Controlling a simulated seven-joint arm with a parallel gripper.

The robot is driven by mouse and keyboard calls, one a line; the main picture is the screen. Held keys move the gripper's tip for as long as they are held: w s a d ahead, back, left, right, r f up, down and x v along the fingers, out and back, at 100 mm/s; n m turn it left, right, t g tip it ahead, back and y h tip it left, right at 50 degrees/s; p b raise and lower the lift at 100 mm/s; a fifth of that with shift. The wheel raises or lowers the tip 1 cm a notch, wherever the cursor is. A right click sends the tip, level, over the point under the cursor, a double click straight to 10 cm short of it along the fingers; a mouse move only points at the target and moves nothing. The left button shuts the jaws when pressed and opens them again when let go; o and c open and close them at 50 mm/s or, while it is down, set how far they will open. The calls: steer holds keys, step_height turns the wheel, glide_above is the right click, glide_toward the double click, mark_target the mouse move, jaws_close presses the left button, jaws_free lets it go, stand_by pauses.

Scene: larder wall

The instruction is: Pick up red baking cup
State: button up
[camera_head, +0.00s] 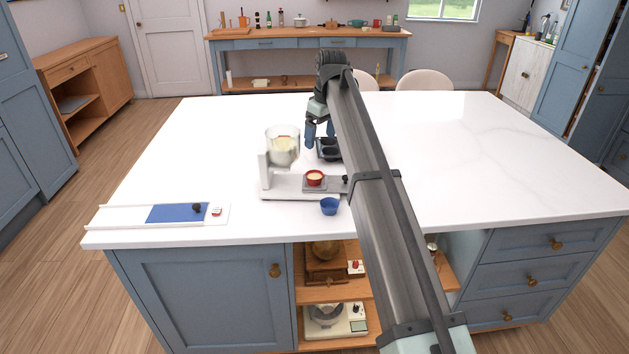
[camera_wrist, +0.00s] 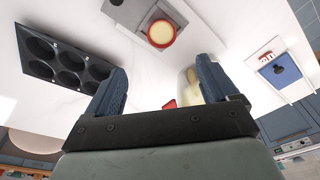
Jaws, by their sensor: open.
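The red baking cup (camera_head: 315,182) stands upright on a small grey plate (camera_head: 330,186) at the base of a white dispenser-like machine (camera_head: 276,188). It holds something pale yellow. In the wrist view the red cup (camera_wrist: 152,40) is seen from above on its grey plate, beyond the fingertips. My gripper (camera_head: 320,138) is behind the cup in the head view, over the island. In the wrist view its blue fingers (camera_wrist: 162,70) are spread apart with nothing between them at the tips. The cup is apart from both fingers.
The machine's clear bowl (camera_head: 283,150) rises left of the cup. A dark muffin tin (camera_head: 328,150) lies behind it, partly hidden by my arm. A blue cup (camera_head: 329,206) stands in front. A white board with a blue panel (camera_head: 170,213) lies front left. The island's right side is clear.

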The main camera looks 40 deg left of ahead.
mark_target(315, 171)
steer(key=f, duration=0.4)
steer(key=a+f, duration=0.1)
steer(key=f, duration=0.4)
steer(key=a+f, duration=0.1)
steer(key=f, duration=0.3)
steer(key=shift+s+f, duration=0.2)
steer(key=shift+f, duration=0.1)
steer(key=shift+c, duration=0.4)
steer(key=c, duration=1.1)
steer(key=shift+r, duration=0.25)
